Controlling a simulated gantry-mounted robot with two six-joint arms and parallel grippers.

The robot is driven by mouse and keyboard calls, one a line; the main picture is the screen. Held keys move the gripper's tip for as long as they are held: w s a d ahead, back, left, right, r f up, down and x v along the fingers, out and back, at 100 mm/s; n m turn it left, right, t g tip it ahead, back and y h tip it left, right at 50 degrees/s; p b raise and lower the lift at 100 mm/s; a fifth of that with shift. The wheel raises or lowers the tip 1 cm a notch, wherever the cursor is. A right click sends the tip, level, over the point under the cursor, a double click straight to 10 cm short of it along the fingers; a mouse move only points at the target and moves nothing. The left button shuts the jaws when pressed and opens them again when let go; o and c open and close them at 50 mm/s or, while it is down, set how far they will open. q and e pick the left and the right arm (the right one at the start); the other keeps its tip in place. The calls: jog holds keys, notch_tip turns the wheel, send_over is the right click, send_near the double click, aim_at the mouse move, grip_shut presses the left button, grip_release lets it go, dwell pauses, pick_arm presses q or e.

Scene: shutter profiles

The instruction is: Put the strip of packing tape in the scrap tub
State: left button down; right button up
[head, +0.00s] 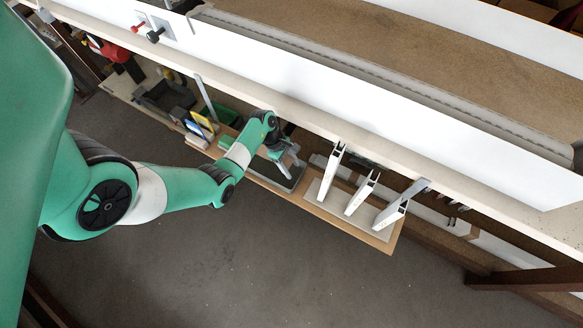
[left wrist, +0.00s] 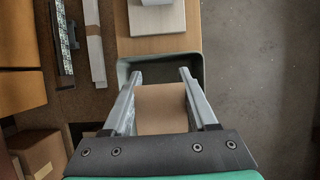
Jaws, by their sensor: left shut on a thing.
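My left gripper (head: 289,158) reaches in over the bench near the scrap tub. In the left wrist view its two fingers (left wrist: 160,80) stand on either side of a flat brown strip of packing tape (left wrist: 160,108), and they hold it. The scrap tub (head: 268,183) is a dark grey open tray on the wooden bench; in the left wrist view its grey-green rim (left wrist: 192,58) shows just beyond and below the fingertips. The tape lies over the tub's near part in that view, and its height above it is hard to tell. The tape cannot be made out in the head view.
White shutter profiles (head: 362,194) stand on a pale board on the bench (head: 383,244), right of the tub. Yellow and blue items (head: 200,125) and a green bin (head: 226,114) are left of it. A long beige beam (head: 300,98) runs behind. Grey floor lies in front.

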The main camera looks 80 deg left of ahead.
pick_arm(q)
notch_tip(320, 180, down, 3)
jog(key=shift+w+f+b, duration=0.1)
jog(key=shift+f+b, duration=0.1)
jog(key=shift+b, duration=0.5)
jog(key=shift+f, duration=0.15)
jog(key=shift+c, duration=0.9)
grip_release()
jog(key=shift+r, duration=0.3)
jog(key=p+v, duration=0.5)
jog(key=v, duration=0.6)
jog(key=shift+a+r+p, duration=0.1)
jog(key=shift+r+p, duration=0.25)
jog(key=shift+r, duration=0.05)
